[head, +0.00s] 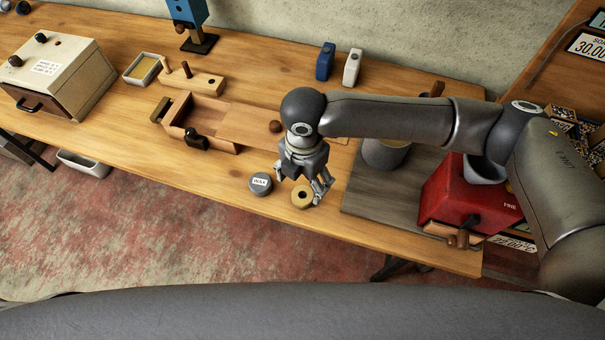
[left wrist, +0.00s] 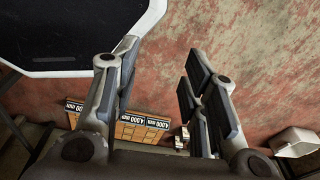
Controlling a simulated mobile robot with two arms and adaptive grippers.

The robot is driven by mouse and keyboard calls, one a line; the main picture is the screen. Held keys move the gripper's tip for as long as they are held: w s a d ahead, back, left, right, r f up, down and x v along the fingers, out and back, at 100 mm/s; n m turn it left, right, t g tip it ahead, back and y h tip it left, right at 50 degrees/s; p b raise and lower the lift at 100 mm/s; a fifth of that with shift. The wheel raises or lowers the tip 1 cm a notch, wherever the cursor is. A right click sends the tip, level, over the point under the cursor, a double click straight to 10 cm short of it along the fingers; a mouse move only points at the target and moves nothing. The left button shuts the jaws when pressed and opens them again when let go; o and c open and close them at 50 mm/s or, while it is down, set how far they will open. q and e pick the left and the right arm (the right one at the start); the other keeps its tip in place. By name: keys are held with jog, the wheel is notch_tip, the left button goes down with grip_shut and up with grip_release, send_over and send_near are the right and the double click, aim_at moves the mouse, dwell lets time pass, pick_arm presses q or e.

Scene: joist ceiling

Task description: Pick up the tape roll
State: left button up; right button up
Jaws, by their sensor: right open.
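The tape roll (head: 302,198), a small tan ring with a dark hole, lies flat on the wooden workbench (head: 232,190) near its front edge. My right gripper (head: 303,183) hangs just above and behind it, fingers pointing down and apart. One finger overlaps the right side of the roll in the picture; I cannot tell whether it touches. Nothing is held in it. My left gripper (left wrist: 161,82) shows only in the left wrist view, its fingers apart and empty over the floor, away from the roll.
A grey round tin (head: 260,186) stands close to the left of the roll. A wooden tray box (head: 205,125) lies behind it. To the right are a grey mat (head: 370,207) and a red machine (head: 450,195). The bench front left of the tin is clear.

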aim_at(302, 196)
jog(key=shift+w+f, duration=0.4)
jog(key=shift+f, duration=0.35)
jog(key=f, duration=0.3)
jog(key=shift+s+f+p, duration=0.3)
jog(key=shift+s+f, duration=0.05)
jog(key=shift+f, duration=0.05)
jog(key=shift+w+f, duration=0.15)
jog(key=shift+f, duration=0.15)
jog(key=f, duration=0.1)
jog(key=f+p, duration=0.1)
jog(key=f, duration=0.2)
jog(key=shift+w+a+f, duration=0.2)
jog(key=shift+w+f, duration=0.1)
jog(key=c, duration=0.3)
pick_arm(q)
jog(key=shift+s+a+r, duration=0.1)
jog(key=shift+s+r, duration=0.65)
jog(key=shift+r, duration=0.15)
pick_arm(e)
jog(key=c, duration=0.8)
